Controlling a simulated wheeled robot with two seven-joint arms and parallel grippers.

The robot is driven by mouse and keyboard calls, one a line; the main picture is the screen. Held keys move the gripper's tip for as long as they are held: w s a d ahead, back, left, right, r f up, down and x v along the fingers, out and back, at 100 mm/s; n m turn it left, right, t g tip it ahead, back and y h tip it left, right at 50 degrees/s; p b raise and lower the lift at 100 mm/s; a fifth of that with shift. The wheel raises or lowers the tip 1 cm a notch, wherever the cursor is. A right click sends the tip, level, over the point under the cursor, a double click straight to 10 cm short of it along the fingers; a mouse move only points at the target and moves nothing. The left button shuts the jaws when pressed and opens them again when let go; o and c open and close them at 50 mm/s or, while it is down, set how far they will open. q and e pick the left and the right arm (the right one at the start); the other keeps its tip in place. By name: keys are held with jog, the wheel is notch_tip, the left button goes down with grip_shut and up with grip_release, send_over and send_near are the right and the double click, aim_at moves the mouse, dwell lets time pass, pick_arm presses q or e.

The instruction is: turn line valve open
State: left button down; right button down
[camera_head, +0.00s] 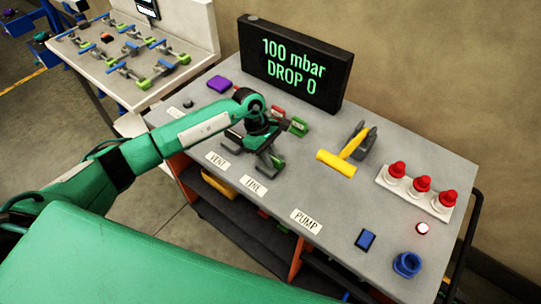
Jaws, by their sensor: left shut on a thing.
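My left gripper (262,148) comes down over the bench behind the LINE label (253,185). It is shut on the line valve, whose handle is mostly hidden by the fingers, so its angle cannot be told. The VENT label (216,160) lies to the left and the PUMP label (305,220) to the right. A valve with a yellow handle (336,163) stands clear, to the right of the gripper. The black display (294,62) reads "100 mbar DROP 0". My right gripper is not in view.
Small red and green blocks (299,127) sit close behind the gripper. A purple block (219,84) is at back left. Red knobs (422,183), a blue square (365,240) and a blue ring (407,264) are at right.

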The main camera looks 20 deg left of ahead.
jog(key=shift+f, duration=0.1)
